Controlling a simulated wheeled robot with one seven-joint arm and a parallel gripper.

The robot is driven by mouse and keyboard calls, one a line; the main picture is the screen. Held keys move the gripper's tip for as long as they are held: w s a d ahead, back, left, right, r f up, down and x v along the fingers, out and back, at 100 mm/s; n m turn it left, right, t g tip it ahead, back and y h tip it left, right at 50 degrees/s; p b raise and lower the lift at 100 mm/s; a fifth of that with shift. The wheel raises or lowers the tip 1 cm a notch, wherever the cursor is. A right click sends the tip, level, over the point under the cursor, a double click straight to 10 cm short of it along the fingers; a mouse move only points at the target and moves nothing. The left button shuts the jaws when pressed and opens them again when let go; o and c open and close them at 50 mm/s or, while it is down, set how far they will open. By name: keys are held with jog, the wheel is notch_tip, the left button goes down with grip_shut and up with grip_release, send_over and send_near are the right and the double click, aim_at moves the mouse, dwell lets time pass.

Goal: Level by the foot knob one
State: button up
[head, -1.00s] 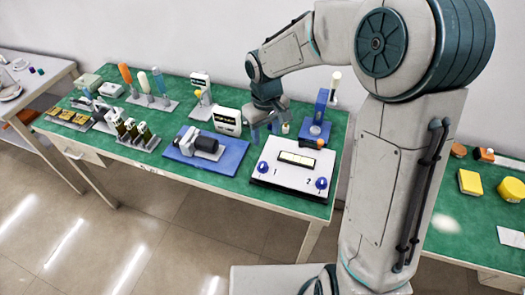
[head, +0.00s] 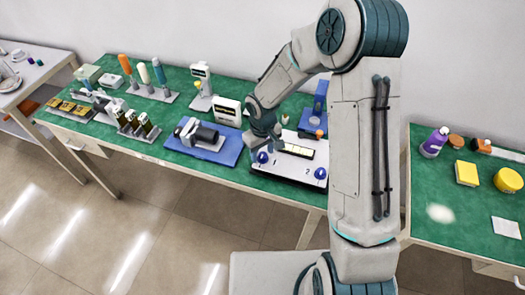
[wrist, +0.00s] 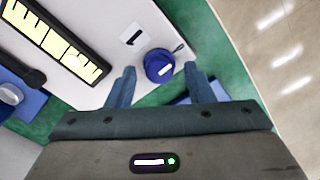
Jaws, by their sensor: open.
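Foot knob one (head: 262,157) is a blue knob with a white mark, at the left front corner of a white plate (head: 284,168). In the wrist view the same knob (wrist: 159,65) shows beside a printed "1". My gripper (head: 264,146) is open above that corner. In the wrist view its fingertips (wrist: 161,72) appear on either side of the knob, with gaps; their height above it is unclear. Foot knob two (head: 320,173) is blue too, at the plate's right front. A black-framed pale level window (head: 298,150) lies on the plate, with dark bars in the wrist view (wrist: 55,45).
A blue tray with a black cylinder (head: 206,135) lies left of the plate. A white display box (head: 227,110) and a blue stand (head: 313,120) are behind. The table's front edge (head: 270,197) is close to the plate.

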jog(key=shift+f, duration=0.3)
jog(key=c, duration=1)
jog(key=shift+b, duration=0.35)
